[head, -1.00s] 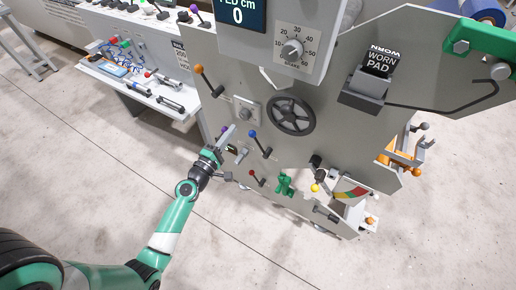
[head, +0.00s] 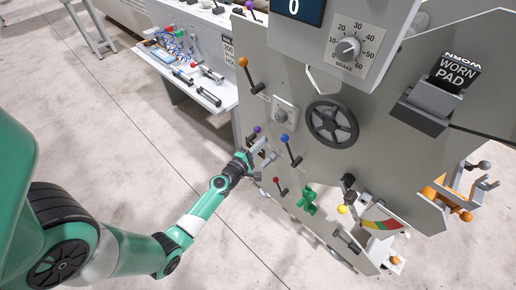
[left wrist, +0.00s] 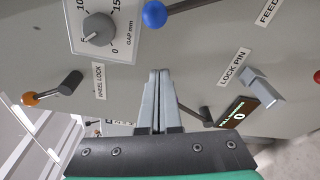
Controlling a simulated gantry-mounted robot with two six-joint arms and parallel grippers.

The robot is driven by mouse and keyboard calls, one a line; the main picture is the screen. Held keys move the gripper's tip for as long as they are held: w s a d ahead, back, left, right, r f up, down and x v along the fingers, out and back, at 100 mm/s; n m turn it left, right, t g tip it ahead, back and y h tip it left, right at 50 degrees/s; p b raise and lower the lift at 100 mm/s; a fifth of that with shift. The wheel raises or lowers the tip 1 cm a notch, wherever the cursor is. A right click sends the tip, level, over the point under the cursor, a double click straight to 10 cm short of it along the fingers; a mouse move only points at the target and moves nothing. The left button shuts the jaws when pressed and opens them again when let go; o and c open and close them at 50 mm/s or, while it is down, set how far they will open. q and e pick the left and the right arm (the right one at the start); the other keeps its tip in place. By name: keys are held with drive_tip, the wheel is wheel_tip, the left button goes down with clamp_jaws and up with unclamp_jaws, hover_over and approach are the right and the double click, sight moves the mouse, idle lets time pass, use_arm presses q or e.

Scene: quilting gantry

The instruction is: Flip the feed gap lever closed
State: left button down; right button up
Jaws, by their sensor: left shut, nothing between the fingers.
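My left gripper (head: 260,148) is at the grey machine panel, just below a purple-knobbed lever (head: 257,129) and left of a blue-knobbed lever (head: 284,138). In the left wrist view its fingers (left wrist: 158,74) are together and empty. The blue knob (left wrist: 154,14) lies beyond the fingertips, apart from them. A dark lever rod (left wrist: 195,112) runs behind the fingers; its knob end is hidden. A label starting "FEED" (left wrist: 268,12) is cut off at the upper right, so I cannot tell for certain which lever is the feed gap lever. My right gripper is not in view.
Open floor lies left.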

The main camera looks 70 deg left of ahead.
sight(289, 151)
use_arm(q)
drive_tip(key=w, duration=0.2)
drive_tip(key=w+r, duration=0.1)
drive_tip(key=w, duration=0.2)
drive_tip(key=shift+p, duration=0.4)
drive_tip(key=shift+w+d, duration=0.1)
drive_tip(key=shift+d, duration=0.35)
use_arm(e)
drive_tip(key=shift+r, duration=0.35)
use_arm(q)
drive_tip(key=shift+d, duration=0.1)
drive_tip(key=shift+w+r, duration=0.1)
drive_tip(key=shift+r, duration=0.05)
drive_tip(key=shift+d+r+m, duration=0.15)
drive_tip(key=shift+m, duration=0.15)
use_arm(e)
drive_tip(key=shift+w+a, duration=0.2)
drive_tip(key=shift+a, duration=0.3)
